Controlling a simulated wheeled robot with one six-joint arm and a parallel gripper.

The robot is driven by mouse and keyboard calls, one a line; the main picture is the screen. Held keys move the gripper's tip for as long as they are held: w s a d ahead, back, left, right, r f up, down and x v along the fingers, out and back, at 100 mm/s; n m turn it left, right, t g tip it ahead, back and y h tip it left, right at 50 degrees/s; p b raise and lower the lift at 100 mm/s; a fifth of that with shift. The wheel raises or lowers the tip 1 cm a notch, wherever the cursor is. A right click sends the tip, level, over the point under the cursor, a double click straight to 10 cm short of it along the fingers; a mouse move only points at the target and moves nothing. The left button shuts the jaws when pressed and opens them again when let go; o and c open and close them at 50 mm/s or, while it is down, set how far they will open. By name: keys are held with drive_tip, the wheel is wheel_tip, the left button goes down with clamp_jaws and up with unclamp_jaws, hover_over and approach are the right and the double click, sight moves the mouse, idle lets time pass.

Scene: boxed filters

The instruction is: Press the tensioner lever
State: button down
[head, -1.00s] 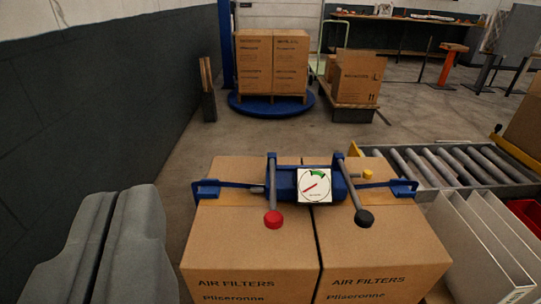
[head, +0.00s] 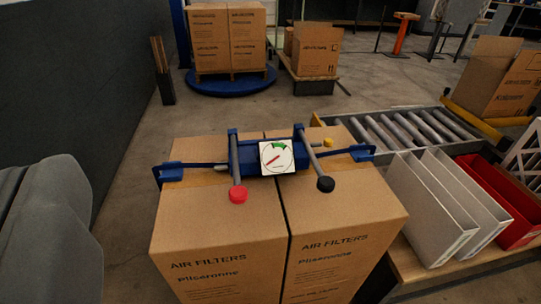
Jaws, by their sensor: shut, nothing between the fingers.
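A blue strapping tensioner (head: 245,158) lies across the top of two cartons marked AIR FILTERS (head: 225,245). It has one lever with a red knob (head: 238,195) on the left and one with a black knob (head: 326,184) on the right. Both levers slant toward me. A small yellow knob (head: 328,143) is at its right side. Its white gauge (head: 277,157) shows a red needle outside the green band. My grey gripper (head: 50,185) is large at the left edge, partly cut off. It is shut and empty, apart from the tensioner.
White file holders (head: 432,215) and a red bin (head: 505,205) stand to the right of the cartons. A roller conveyor (head: 400,128) runs behind them. Stacked boxes (head: 228,40) stand on a blue turntable at the back. A dark wall is at the left.

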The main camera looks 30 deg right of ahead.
drive_tip(key=n+g, duration=1.4)
drive_tip(key=g, duration=0.3)
hover_over(328, 181)
wheel_tip(328, 181, down, 10)
drive_tip(key=shift+f, duration=0.25)
wheel_tip(328, 181, down, 14)
